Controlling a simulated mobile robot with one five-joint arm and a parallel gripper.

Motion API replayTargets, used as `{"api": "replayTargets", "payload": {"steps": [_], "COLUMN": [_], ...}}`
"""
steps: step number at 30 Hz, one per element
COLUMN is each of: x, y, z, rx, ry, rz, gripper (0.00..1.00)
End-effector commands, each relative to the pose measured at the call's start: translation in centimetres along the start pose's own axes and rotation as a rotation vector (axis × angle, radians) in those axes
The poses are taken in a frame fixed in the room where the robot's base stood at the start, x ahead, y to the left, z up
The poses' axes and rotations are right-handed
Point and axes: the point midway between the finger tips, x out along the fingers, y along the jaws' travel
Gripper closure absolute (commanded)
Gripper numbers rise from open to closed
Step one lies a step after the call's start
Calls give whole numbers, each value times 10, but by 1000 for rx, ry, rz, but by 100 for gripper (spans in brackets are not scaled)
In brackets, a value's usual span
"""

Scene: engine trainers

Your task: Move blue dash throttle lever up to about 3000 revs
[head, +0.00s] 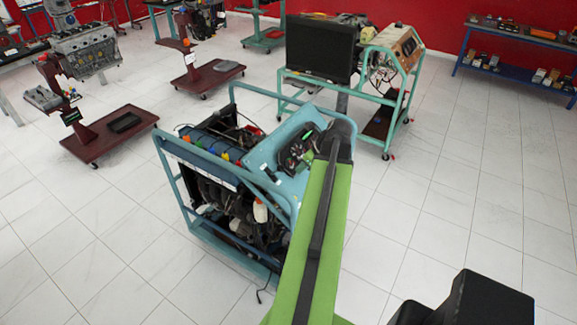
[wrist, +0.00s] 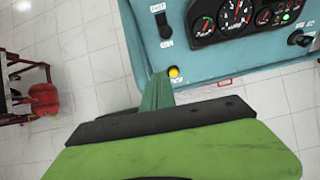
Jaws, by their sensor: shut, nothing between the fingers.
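The blue dash (wrist: 200,65) fills the top right of the wrist view. It also shows on the engine trainer in the head view (head: 272,150), partly behind my green arm. The dash carries a black gauge cluster (wrist: 238,18), a black switch (wrist: 163,25) at its left, a yellow button (wrist: 173,72) by the lower edge and a black knob (wrist: 300,38) at the right. I cannot tell which part is the throttle lever, and the rev reading is too small to read. My gripper (wrist: 157,88) is shut and empty, its tip close to the dash's lower left corner in the picture.
The trainer's teal tube frame (head: 265,187) surrounds the engine and dash. A second teal stand (head: 398,95) with a black monitor (head: 320,48) is behind it. Red engine stands (head: 110,140) are at the left. White tiled floor is free at the right and front left.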

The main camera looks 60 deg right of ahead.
Motion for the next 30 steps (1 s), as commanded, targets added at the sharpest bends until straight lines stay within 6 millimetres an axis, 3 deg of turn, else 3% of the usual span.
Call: {"api": "replayTargets", "payload": {"steps": [3, 8, 11, 24, 25, 30], "x": [-14, -10, 4, 99, 89, 92], "y": [-14, -15, -16, -18, -19, -22], "z": [-13, -15, -16, -16, -3, 20], "rx": [99, 110, 108, 105, 104, 106], "ry": [-18, -20, -19, -17, -18, -18], "rz": [-20, -21, -21, -21, -21, -21], "gripper": [100, 100, 100, 100, 100, 100]}}
